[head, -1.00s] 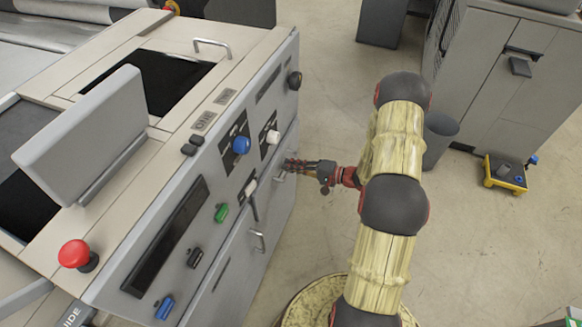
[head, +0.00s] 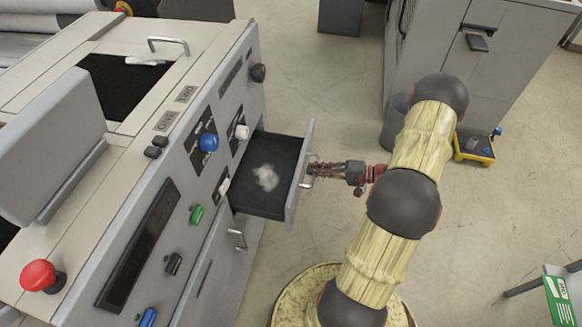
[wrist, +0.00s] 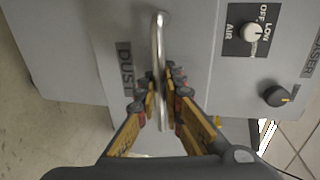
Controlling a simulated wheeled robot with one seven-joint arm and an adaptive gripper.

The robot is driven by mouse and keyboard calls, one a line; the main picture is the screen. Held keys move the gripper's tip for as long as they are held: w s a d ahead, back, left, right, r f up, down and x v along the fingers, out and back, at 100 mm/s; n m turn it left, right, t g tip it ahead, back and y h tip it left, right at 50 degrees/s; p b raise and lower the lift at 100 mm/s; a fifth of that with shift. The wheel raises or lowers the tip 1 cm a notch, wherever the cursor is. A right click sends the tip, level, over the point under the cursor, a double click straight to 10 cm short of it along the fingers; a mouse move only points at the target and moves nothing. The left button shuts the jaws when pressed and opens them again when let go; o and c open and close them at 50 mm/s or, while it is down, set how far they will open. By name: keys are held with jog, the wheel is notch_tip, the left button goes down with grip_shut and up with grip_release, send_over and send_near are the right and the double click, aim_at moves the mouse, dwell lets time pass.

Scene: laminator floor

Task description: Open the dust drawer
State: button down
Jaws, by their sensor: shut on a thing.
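The dust drawer (head: 270,172) stands well out from the front of the grey machine in the head view. A pale clump of dust (head: 265,178) lies on its dark floor. My gripper (head: 312,171) is at the drawer's front, shut on the metal bar handle. In the wrist view the drawer front bears the label DUST, and the shiny handle (wrist: 158,50) runs between the fingers of my gripper (wrist: 160,88). The drawer's inside is hidden in the wrist view.
The machine's panel carries a white knob (head: 242,132), a blue knob (head: 208,142) and a red button (head: 40,277). A second handle (head: 238,239) is below the drawer. A yellow-based item (head: 474,148) sits on the floor at right. Open floor lies behind the arm.

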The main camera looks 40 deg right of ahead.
jog(key=f+v, duration=0.1)
jog(key=v, duration=0.7)
jog(key=shift+s+d+f, duration=0.25)
jog(key=shift+s+f, duration=0.15)
jog(key=shift+s, duration=0.05)
jog(key=c, duration=2)
grip_release()
jog(key=shift+c, duration=0.2)
jog(key=shift+o, duration=0.4)
jog(key=v, duration=1.2)
jog(key=shift+w, duration=0.1)
